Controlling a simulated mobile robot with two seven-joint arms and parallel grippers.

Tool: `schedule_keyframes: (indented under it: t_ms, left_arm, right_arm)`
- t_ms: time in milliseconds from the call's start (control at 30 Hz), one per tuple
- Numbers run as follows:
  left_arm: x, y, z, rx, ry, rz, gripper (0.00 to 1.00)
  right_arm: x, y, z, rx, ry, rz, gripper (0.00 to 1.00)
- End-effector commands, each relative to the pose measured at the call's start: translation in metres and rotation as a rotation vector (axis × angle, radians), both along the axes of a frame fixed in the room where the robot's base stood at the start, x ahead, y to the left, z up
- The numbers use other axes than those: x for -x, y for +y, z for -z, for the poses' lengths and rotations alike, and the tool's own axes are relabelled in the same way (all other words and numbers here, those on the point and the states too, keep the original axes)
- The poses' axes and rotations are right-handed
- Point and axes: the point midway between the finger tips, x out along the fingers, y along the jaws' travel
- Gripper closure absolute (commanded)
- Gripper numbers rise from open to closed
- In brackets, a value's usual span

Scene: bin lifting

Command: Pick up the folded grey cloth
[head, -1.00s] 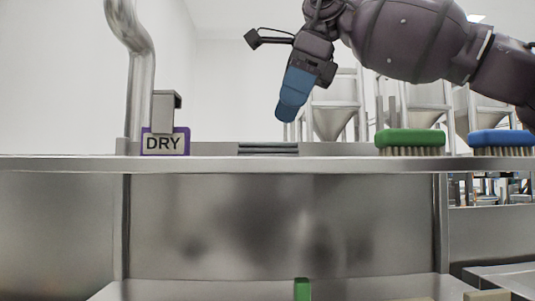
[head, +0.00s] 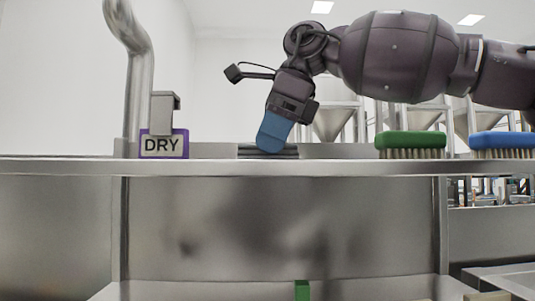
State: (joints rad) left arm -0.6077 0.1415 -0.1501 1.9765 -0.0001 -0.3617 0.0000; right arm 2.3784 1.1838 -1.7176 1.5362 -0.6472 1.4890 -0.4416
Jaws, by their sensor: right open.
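The folded grey cloth (head: 246,152) lies flat on the steel shelf (head: 340,167), seen edge-on as a low dark stack. My right gripper (head: 270,147), with blue fingers, points down and slightly left, with its tips at the cloth and covering its middle. The fingers overlap in this view, so the gap between them is hidden. I cannot tell whether the tips touch the cloth. My left gripper does not show.
A DRY sign (head: 164,145) stands left of the cloth beside a steel pipe (head: 140,90). A green brush (head: 410,143) and a blue brush (head: 503,143) lie to the right. The shelf is clear between the sign and the cloth. A green block (head: 302,290) shows below.

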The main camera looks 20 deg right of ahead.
Motion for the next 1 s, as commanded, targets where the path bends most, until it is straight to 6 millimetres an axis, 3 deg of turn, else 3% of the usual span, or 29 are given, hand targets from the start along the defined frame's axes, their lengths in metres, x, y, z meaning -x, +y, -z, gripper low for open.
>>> schedule_keyframes:
  t_ms: [500,833,1000]
  left_arm:
    - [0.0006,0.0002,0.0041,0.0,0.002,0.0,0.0]
    - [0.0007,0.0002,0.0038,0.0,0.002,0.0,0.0]
    - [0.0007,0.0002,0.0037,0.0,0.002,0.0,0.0]
  right_arm:
    - [-0.0002,-0.0002,0.0047,-0.001,0.0,0.0,0.0]
    - [-0.0001,0.0,0.0041,0.0,0.0,0.0,0.49]
    - [0.0,0.0,0.004,0.0,-0.001,0.0,0.51]
